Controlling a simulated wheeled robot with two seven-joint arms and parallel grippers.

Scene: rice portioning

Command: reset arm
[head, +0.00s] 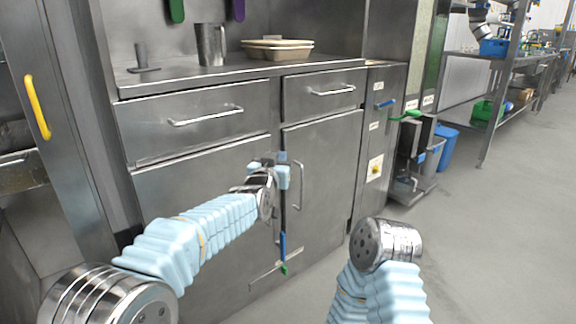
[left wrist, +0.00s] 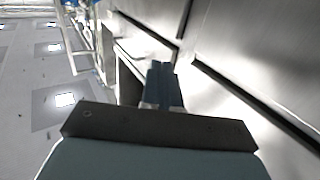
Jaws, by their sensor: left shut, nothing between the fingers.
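My left gripper (head: 283,172) is in front of the steel cabinet doors in the head view, at the end of my light-blue sleeved left arm. In the left wrist view its dark fingers (left wrist: 162,85) are together, with nothing between them. My right arm (head: 385,245) shows at the bottom right of the head view, with a bare metal joint above its light-blue sleeve. The right gripper itself is not seen.
The steel cabinet (head: 205,185) has drawers and doors with bar handles. Its counter (head: 190,76) holds a metal jug (head: 210,45) and shallow beige trays (head: 277,50). A blue bin (head: 446,146) stands at right. The grey floor (head: 500,235) at right is clear.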

